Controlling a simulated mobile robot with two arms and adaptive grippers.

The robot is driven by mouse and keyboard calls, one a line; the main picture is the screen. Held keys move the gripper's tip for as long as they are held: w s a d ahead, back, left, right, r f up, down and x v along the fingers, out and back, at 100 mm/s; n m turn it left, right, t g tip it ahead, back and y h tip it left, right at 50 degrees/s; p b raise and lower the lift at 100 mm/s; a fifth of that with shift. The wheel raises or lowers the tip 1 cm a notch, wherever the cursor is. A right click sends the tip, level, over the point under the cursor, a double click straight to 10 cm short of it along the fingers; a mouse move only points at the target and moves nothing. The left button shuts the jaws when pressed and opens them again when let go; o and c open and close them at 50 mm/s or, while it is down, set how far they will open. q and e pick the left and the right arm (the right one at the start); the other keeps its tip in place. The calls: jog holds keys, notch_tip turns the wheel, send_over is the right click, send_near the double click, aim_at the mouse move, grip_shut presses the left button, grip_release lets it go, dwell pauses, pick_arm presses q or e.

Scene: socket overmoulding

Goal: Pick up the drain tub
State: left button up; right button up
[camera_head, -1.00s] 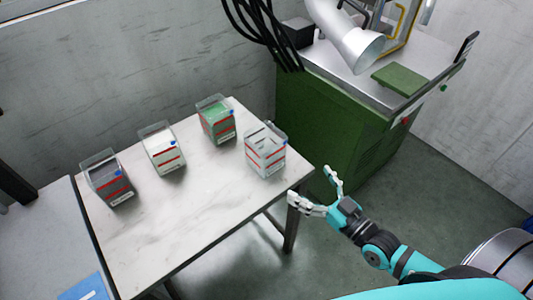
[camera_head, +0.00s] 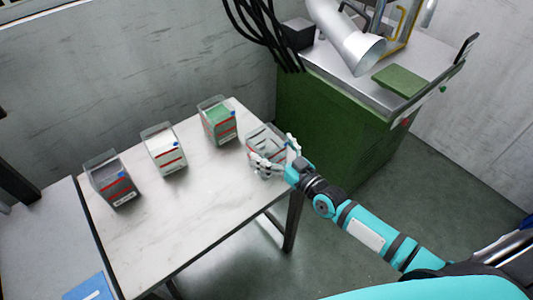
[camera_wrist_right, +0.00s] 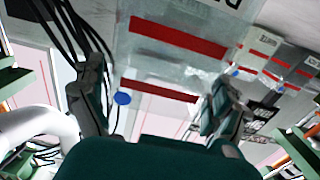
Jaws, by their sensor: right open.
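A clear, seemingly empty tub (camera_head: 263,137) with red stripes and a blue dot stands at the right end of the marble-topped table. It fills the middle of the right wrist view (camera_wrist_right: 175,65). My right gripper (camera_head: 277,153) is open at this tub, one finger on its near left side and the other on its right side. In the wrist view the dark fingers (camera_wrist_right: 155,105) are apart with the tub's striped wall between them. I cannot tell whether they touch it. No readable label marks which tub is the drain tub. My left gripper is out of view.
On the table (camera_head: 205,225) stand a green-filled tub (camera_head: 218,122), a white-filled tub (camera_head: 164,150) and a dark-filled tub (camera_head: 113,180). A green machine cabinet (camera_head: 330,120) stands behind the right end. The table's front half is clear.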

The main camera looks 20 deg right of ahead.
jog(key=shift+w+a, duration=0.15)
jog(key=shift+w, duration=0.15)
jog(key=c, duration=1.3)
jog(key=shift+o, duration=0.2)
